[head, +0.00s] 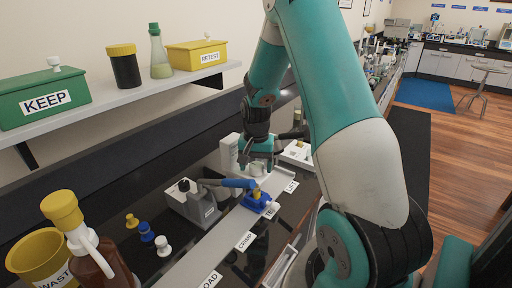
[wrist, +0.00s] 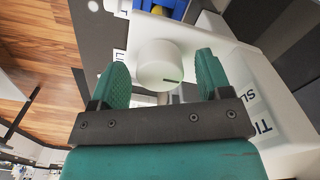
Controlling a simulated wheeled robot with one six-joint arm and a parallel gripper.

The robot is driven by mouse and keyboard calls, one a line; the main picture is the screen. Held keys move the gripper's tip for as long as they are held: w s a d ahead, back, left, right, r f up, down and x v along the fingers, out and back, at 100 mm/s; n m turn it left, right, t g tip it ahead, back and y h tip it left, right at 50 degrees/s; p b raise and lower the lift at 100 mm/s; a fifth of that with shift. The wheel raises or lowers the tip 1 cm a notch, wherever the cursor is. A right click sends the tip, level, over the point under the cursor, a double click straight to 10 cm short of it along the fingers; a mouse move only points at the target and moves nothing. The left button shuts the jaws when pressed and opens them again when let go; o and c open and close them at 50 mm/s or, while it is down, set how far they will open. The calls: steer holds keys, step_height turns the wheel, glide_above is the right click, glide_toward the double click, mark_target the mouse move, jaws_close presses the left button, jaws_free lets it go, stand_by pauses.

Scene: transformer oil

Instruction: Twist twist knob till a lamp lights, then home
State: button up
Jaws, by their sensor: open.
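The twist knob (wrist: 158,62) is a white round cylinder with a dark line marked on its face. It sits between the two teal fingers of my gripper (wrist: 163,70) in the wrist view. The fingers are open, with a visible gap on each side of the knob. In the head view my gripper (head: 258,163) is at the white device (head: 229,154), and the knob (head: 257,169) shows just under the fingers. In the wrist view the white device (wrist: 265,75) carries partly cut-off lettering. I cannot make out a lit lamp in either view.
Small coloured pegs (head: 147,232), a brown bottle (head: 88,246) and a yellow waste bin (head: 40,254) are at left. A shelf (head: 120,104) runs along the wall.

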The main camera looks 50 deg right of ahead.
mark_target(256, 165)
step_height(256, 165, up, 17)
steer(key=b, duration=0.2)
steer(key=shift+b, duration=0.35)
steer(key=shift+f, duration=0.1)
steer(key=s+a+n+t+y, duration=0.1)
steer(key=s+a+n, duration=0.3)
steer(key=a, duration=0.7)
steer(key=s+a+n+y, duration=0.1)
steer(key=s+a+n, duration=0.1)
steer(key=a+n, duration=0.65)
steer(key=s+a+f+n+g+y, duration=0.1)
steer(key=s+a+n, duration=0.4)
steer(key=s+a, duration=0.8)
steer(key=shift+s+a+f+n+y, duration=0.25)
steer(key=shift+a+n+y, duration=0.15)
steer(key=shift+y, duration=0.2)
